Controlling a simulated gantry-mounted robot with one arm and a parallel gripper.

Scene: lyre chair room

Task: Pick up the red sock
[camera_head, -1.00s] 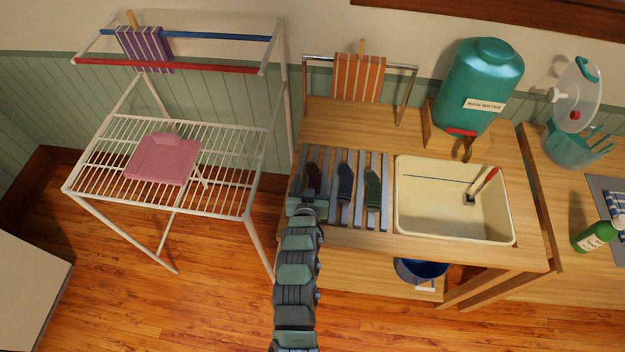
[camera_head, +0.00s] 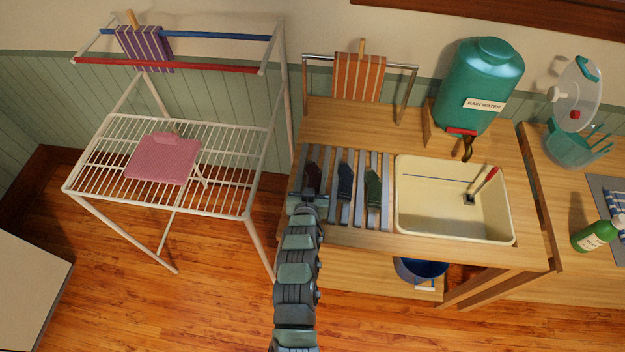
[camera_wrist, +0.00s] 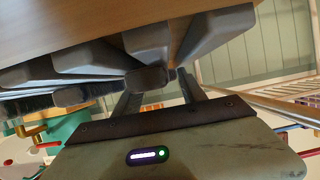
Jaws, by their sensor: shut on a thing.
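The dark red sock (camera_head: 313,175) lies at the left end of the grey slatted rack (camera_head: 385,200) on the wooden counter. A blue sock (camera_head: 345,180) and a green sock (camera_head: 373,187) lie to its right. My gripper (camera_head: 309,192) is at the near end of the red sock, shut on it; the wrist hides the contact. In the wrist view the two dark fingers (camera_wrist: 160,88) reach in by the rounded grey slat ends, and the sock itself cannot be made out.
A cream basin (camera_head: 455,232) with a brush is right of the slats. The teal water tank (camera_head: 480,85) and a rail with an orange striped cloth (camera_head: 358,76) stand behind. A white drying rack (camera_head: 250,195) with a pink cloth (camera_head: 162,158) is at left.

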